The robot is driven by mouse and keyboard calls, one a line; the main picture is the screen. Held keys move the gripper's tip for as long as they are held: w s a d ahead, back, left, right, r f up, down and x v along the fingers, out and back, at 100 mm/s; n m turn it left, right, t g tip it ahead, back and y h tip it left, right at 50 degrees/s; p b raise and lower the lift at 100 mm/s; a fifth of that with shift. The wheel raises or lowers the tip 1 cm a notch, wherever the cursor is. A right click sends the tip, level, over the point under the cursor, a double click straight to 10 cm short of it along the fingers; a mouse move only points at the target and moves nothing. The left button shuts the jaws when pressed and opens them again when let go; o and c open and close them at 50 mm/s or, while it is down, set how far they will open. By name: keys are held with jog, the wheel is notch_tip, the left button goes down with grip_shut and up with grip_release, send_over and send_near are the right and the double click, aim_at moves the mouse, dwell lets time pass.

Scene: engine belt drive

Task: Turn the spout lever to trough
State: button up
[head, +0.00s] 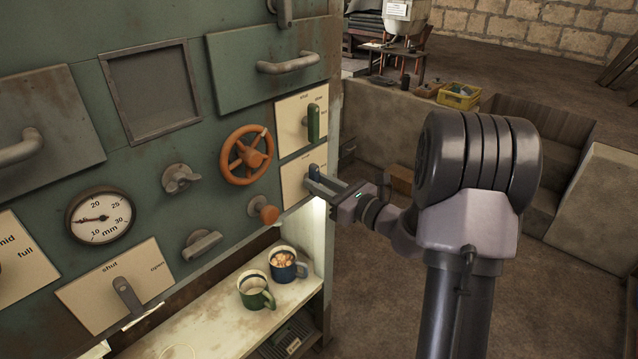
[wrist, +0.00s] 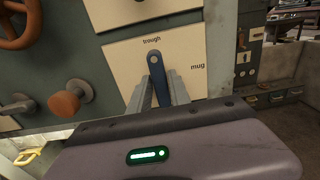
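The spout lever (wrist: 155,65) is a dark blue bar on a cream plate (wrist: 120,70). The plate reads "trough" at the top and "mug" at the right. The lever stands nearly upright, with its rounded end just below the word "trough". In the head view the lever (head: 314,172) is small and partly covered by my gripper (head: 318,184). My gripper (wrist: 160,92) has one finger on each side of the lever, close to it. I cannot tell whether both fingers touch it. The lever's lower part is hidden behind the gripper.
A green lever (head: 313,122) sits on the plate above. An orange handwheel (head: 246,155) and an orange knob (head: 265,211) are to the left. A green mug (head: 256,290) and a blue mug (head: 286,264) stand on the shelf below. Open floor lies to the right.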

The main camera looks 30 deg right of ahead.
jog(key=shift+o, duration=1.1)
jog(key=p+v, duration=0.3)
jog(key=v, duration=1.4)
jog(key=shift+s, duration=0.2)
